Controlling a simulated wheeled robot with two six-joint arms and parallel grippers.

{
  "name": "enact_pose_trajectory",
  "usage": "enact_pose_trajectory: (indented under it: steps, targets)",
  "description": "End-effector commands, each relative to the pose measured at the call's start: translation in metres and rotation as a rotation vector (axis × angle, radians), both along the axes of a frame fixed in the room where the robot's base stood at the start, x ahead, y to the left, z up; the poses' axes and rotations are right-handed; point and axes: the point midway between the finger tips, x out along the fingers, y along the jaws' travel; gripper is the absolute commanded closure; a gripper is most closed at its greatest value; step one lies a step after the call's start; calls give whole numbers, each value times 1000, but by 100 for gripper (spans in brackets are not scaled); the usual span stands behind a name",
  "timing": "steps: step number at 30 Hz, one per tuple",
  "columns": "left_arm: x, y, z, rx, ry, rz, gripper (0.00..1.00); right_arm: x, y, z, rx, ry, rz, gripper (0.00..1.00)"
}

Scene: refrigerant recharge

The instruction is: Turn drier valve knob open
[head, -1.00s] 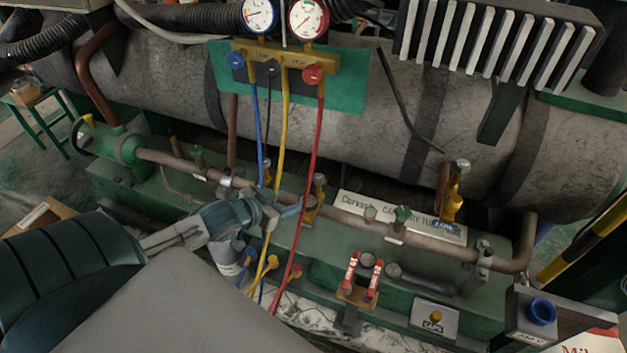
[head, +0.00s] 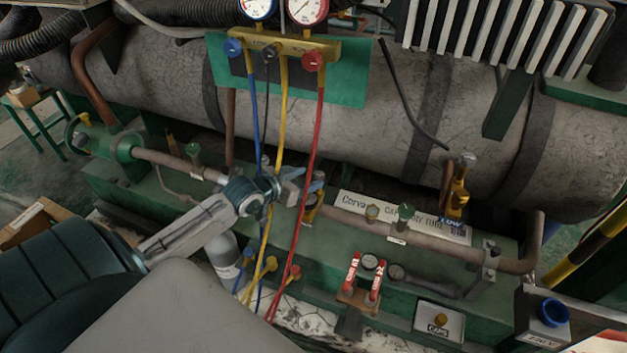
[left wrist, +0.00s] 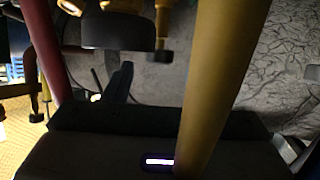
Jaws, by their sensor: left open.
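My left gripper (head: 296,187) reaches in from the left, behind or among the hanging hoses, at the copper pipe line. It is open, and its fingers are partly hidden by the yellow hose (head: 281,130) and red hose (head: 316,130). A brass valve (head: 310,208) stands on the pipe just beside the fingertips; contact cannot be told. Which one is the drier valve knob is unclear. The left wrist view shows a dark round part (left wrist: 118,31) near brass fittings.
The manifold (head: 285,48) with gauges hangs above on a green plate. The large grey tank (head: 400,110) lies behind the pipe. The yellow hose (left wrist: 215,75) crosses close before the wrist camera. Red-handled valves (head: 364,279) stand at the front, and a blue cap (head: 552,313) at lower right.

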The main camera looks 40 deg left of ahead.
Motion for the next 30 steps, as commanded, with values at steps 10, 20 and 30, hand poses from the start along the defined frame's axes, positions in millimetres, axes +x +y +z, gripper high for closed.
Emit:
enact_pose_trajectory:
  steps: [10, 20, 30]
  targets:
    - [28, -6, -12, -1, 0, -1, 48, 6, 6, -8, 30, -56, 4, 31]
    - [29, -7, -12, 1, 1, -1, 56, 6, 6, -8, 31, -59, 4, 31]
    - [28, -7, -12, 0, 1, 0, 93, 6, 6, -7, 30, -58, 4, 31]
